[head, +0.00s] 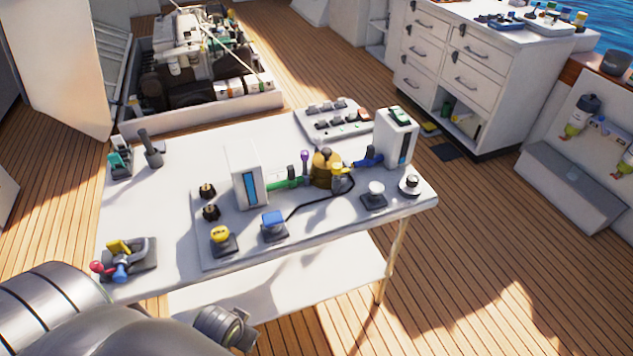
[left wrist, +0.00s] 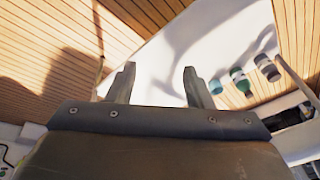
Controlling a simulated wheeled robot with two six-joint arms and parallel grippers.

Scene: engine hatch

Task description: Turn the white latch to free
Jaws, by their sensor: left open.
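A small white-topped fitting on a dark square base (head: 375,190), which looks like the white latch, sits near the right front of the white table (head: 160,205) in the head view. I cannot tell which way it is turned. My left gripper (left wrist: 158,68) shows in the left wrist view with its two fingers apart and nothing between them. In the head view only my left arm shows at the lower left; its fingers are not visible there. The gripper is well away from the white fitting. My right gripper is in neither view.
A blue-topped fitting (head: 273,221), a yellow knob (head: 220,234) and a round silver knob (head: 409,184) stand nearby. Two white uprights (head: 245,178) (head: 397,137) flank a brass valve (head: 325,168). A red-tipped clamp (head: 122,258) lies at the table's left front.

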